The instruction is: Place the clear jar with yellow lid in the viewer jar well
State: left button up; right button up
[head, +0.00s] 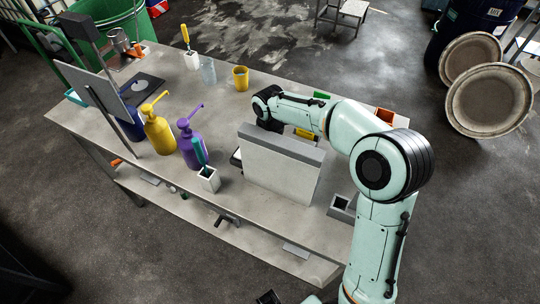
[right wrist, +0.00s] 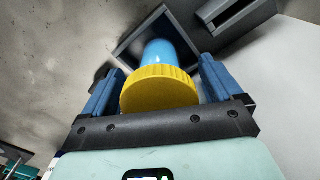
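The jar shows in the right wrist view with a ribbed yellow lid (right wrist: 160,90) and a blue-looking body (right wrist: 160,50). My right gripper (right wrist: 161,82) has one finger on each side of the lid and looks closed on it. The body points away from the palm into or over a square, grey-rimmed well (right wrist: 127,53); whether it rests on the bottom I cannot tell. In the head view my right arm reaches over a large grey upright panel (head: 280,165), which hides the gripper and jar.
On the table (head: 110,128) stand a yellow pump bottle (head: 158,133), a purple pump bottle (head: 191,150), a white holder (head: 208,180), a yellow cup (head: 240,78) and a clear beaker (head: 208,72). A small grey box (head: 342,206) sits right of the panel. The table's middle is fairly clear.

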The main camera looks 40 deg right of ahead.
notch_tip(320, 180, up, 12)
jog(key=shift+r+p, duration=0.2)
jog(key=shift+p, duration=0.9)
pick_arm(q)
jog(key=shift+w+r, duration=0.3)
jog(key=shift+r, duration=0.3)
jog(key=shift+w+r, duration=0.25)
jog(key=shift+r, duration=0.35)
